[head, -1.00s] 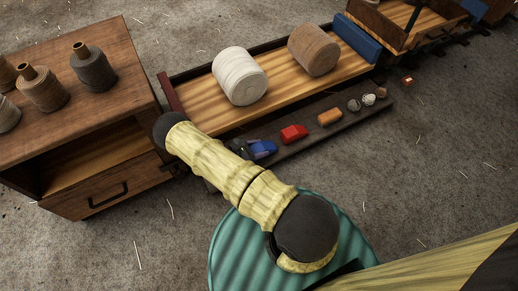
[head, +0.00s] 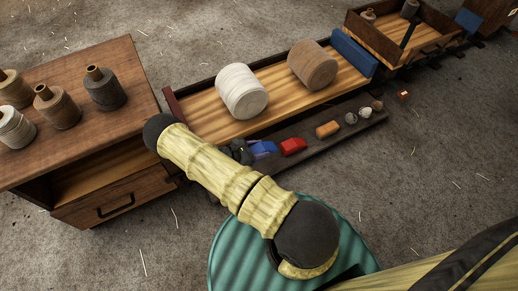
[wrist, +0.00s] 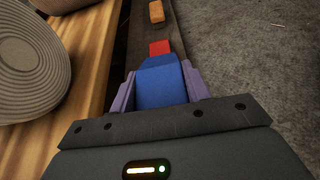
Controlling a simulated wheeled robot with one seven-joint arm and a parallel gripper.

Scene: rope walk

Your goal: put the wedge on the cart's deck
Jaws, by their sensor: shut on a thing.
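My gripper (wrist: 160,90) is shut on a blue wedge (wrist: 161,84), with its purple fingers on both sides of it. In the head view, the blue wedge (head: 263,148) shows beside a red block (head: 293,146), over the dark ledge along the cart's near side. I cannot tell whether it is clear of the ledge. The cart's deck (head: 213,122) is striped wood, with a white spool (head: 241,91) and a brown spool (head: 313,65) lying on it. In the wrist view, the deck (wrist: 98,72) is to the left of my gripper. My arm partly hides the gripper in the head view.
On the ledge (head: 345,137) are an orange block (head: 327,129) and several small balls. A blue block (head: 354,54) is at the deck's far end. A wooden cabinet (head: 75,120) with several thread spools stands left. Open floor lies to the right.

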